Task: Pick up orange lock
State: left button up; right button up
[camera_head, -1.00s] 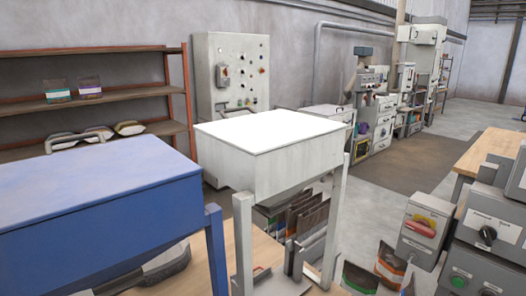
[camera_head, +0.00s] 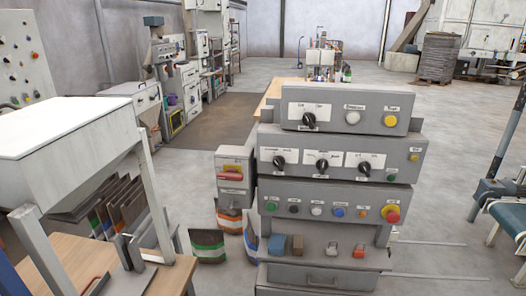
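A small orange lock (camera_head: 359,251) sits on the ledge (camera_head: 375,263) below the button row of the grey control console. A similar lock with a pale body (camera_head: 331,249) sits just left of it. Neither of my grippers is in view, so I cannot see where they are relative to the orange lock.
The grey control console (camera_head: 340,190) has knobs, buttons and a red-and-yellow stop button (camera_head: 391,214). Blue (camera_head: 277,244) and brown (camera_head: 297,246) blocks share the ledge. A switch box (camera_head: 231,178) stands left. A conveyor (camera_head: 508,222) is at far right.

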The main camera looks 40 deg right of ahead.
aim_at(357, 252)
jog(key=z, duration=2.1)
